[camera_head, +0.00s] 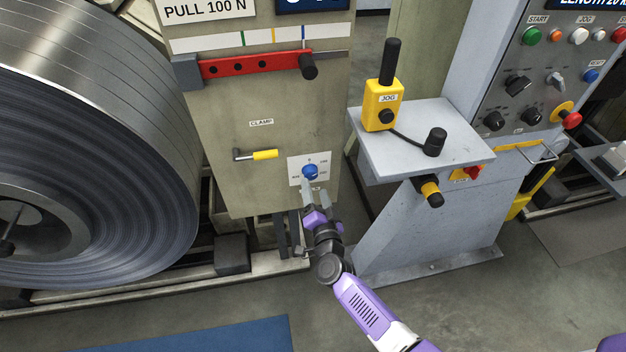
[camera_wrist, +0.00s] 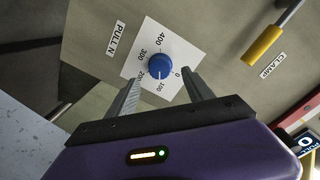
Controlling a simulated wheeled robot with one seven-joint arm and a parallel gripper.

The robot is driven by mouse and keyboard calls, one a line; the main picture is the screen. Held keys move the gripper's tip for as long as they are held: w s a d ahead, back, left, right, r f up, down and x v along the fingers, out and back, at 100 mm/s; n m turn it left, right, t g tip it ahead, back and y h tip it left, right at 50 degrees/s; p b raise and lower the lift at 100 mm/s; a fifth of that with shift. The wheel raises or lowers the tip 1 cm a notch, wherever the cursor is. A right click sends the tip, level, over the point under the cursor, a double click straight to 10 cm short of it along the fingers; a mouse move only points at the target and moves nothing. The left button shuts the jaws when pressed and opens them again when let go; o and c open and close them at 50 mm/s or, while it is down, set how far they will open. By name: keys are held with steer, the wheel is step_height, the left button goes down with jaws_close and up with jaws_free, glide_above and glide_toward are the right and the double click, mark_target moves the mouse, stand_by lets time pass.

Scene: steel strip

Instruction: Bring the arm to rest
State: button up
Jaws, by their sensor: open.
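My gripper (camera_wrist: 160,92) is open, with its two grey fingers apart on either side of a blue knob (camera_wrist: 161,66) in the wrist view. The knob sits on a white dial plate (camera_wrist: 140,60) marked PULL N, with numbers from 0 to 400. I cannot tell whether the fingers touch the knob. In the head view my purple arm reaches up from the lower right, and my gripper (camera_head: 313,192) is just below the blue knob (camera_head: 310,171) on the beige cabinet.
The yellow CLAMP handle (camera_head: 264,155) is left of the dial. A large steel coil (camera_head: 150,160) stands at the left. A grey shelf (camera_head: 460,140) with a yellow JOG unit (camera_head: 381,104) juts out at the right. Floor shows below, with a blue mat (camera_head: 225,338).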

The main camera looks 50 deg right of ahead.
steer(key=shift+v, duration=0.95)
steer(key=shift+f, duration=0.1)
step_height(320, 180, up, 5)
steer(key=w+a+n+t, duration=0.1)
steer(key=a+n+t, duration=0.1)
steer(key=s+a+r+n+y, duration=0.3)
steer(key=s+a+r+n, duration=0.2)
steer(key=s, duration=0.6)
steer(key=s+a+r+n+g+y, duration=0.1)
steer(key=s+a+r+n+y, duration=0.2)
steer(key=s+a, duration=0.4)
steer(key=s+a+r+n+y, duration=0.4)
steer(key=s+a+r+n, duration=0.2)
steer(key=s, duration=1.1)
steer(key=shift+a+r+n+g+p, duration=0.3)
steer(key=shift+a+r+p, duration=0.05)
steer(key=shift+p, duration=0.1)
